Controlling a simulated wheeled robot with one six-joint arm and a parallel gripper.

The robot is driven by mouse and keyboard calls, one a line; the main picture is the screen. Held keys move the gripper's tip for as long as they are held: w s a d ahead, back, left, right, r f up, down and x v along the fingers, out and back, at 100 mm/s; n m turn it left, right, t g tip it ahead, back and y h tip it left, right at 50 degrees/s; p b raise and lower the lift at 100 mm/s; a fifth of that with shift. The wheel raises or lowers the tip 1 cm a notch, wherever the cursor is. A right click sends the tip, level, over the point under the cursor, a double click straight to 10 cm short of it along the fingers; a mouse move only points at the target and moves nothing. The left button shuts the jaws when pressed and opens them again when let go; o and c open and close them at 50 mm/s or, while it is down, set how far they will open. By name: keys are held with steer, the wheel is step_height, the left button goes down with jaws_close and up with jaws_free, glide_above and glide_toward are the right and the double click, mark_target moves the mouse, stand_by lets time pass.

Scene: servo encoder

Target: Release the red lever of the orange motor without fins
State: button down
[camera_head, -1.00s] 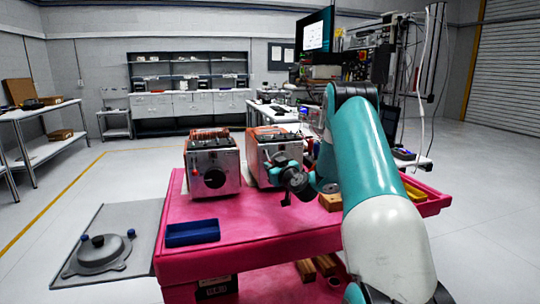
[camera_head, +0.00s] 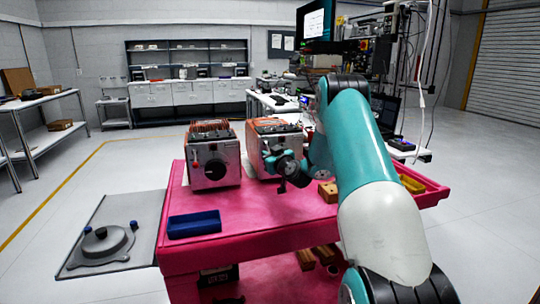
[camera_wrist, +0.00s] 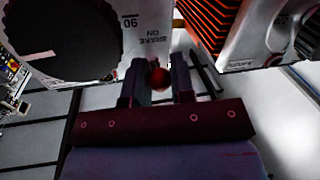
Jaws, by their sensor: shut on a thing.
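Two motors with orange tops stand side by side on a pink cart (camera_head: 270,215): a left motor (camera_head: 229,160) and a right motor (camera_head: 256,150). My gripper (camera_head: 284,182) is at the front of the right motor, partly covering it. In the wrist view my gripper (camera_wrist: 160,82) has its two fingers on either side of the red lever knob (camera_wrist: 160,79) and is shut on it. The knob lies beside a grey motor face (camera_wrist: 150,42) with "BRAKE ON" lettering and a large dark disc (camera_wrist: 60,38). The lever's shaft is mostly hidden.
A motor with orange fins (camera_wrist: 208,22) is close by at the upper right of the wrist view. A blue tray (camera_head: 194,223) lies at the cart's front left. Wooden blocks (camera_head: 328,192) and a yellow tray (camera_head: 411,184) lie to the right.

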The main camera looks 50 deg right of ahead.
mark_target(270, 140)
steer(key=r+p, duration=0.1)
steer(key=p, duration=0.1)
steer(key=g+p, duration=0.1)
steer(key=shift+s+a+r+g+p, duration=0.1)
steer(key=shift+a+r+g+p, duration=0.05)
steer(key=shift+r+g+p, duration=0.2)
steer(key=r+g+y+p, duration=0.1)
steer(key=g+p, duration=0.1)
steer(key=p, duration=0.2)
steer(key=shift+s+r+m+y, duration=0.1)
steer(key=shift+m+y, duration=0.2)
steer(key=shift+m, duration=0.1)
steer(key=r+g+y+p, duration=0.1)
steer(key=g+p, duration=0.2)
steer(key=p, duration=0.1)
steer(key=shift+r, duration=0.2)
steer(key=shift+w+r+m+g+y+p, duration=0.1)
steer(key=shift+r+m+g+y+p, duration=0.15)
steer(key=shift+g+y+p, duration=0.4)
steer(key=shift+w+r+m+g+y+p, duration=0.15)
steer(key=shift+r+g+y+p, duration=0.1)
steer(key=shift+g+p, duration=0.6)
steer(key=c, duration=1.3)
jaws_free()
steer(key=shift+f, duration=0.1)
